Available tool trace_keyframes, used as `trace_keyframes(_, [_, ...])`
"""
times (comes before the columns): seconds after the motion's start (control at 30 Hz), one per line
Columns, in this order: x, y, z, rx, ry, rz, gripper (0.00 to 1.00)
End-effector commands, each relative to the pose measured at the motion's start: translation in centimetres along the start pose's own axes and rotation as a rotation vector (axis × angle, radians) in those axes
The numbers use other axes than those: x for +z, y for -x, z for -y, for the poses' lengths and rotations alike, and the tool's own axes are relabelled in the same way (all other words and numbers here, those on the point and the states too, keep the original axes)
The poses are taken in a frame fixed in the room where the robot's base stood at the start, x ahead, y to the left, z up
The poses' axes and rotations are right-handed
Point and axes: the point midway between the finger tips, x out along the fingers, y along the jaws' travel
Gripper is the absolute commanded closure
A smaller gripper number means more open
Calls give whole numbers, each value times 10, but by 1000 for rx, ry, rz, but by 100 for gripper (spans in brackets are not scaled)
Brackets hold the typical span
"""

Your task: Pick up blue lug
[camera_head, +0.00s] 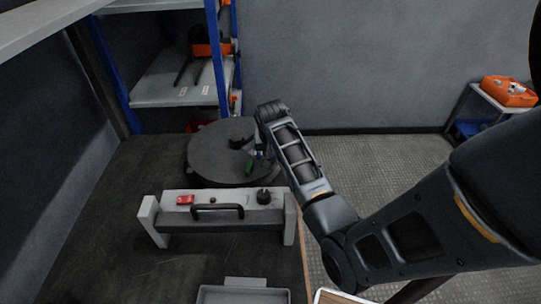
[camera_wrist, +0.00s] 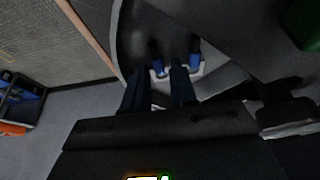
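In the wrist view a small blue lug (camera_wrist: 159,68) stands at a pale holder (camera_wrist: 208,70). A second blue piece (camera_wrist: 194,62) stands beside it to the right. My gripper (camera_wrist: 158,82) is open, its two dark fingers apart. The first lug shows in line with the gap between the fingertips; I cannot tell whether it is between them or just beyond. In the head view my gripper is at the right side of a grey round turntable (camera_head: 212,156), mostly hidden by my arm, and the lugs are too small to tell apart there.
A green piece (camera_head: 250,166) lies by my gripper on the turntable. In front stands a grey panel (camera_head: 226,200) with a black handle, red switch and knob. Shelving (camera_head: 172,90) with blue posts stands behind. An orange case (camera_head: 509,91) is at far right.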

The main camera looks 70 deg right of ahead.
Motion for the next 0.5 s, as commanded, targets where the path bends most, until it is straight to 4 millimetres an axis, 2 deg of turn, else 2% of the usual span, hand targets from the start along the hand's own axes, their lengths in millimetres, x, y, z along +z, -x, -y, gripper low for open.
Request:
trace_keyframes(0.17, [0, 0, 0, 0, 0, 0, 73])
trace_keyframes(0.43, [0, 0, 0, 0, 0, 0, 98])
trace_keyframes(0.5, [0, 0, 0, 0, 0, 1, 100])
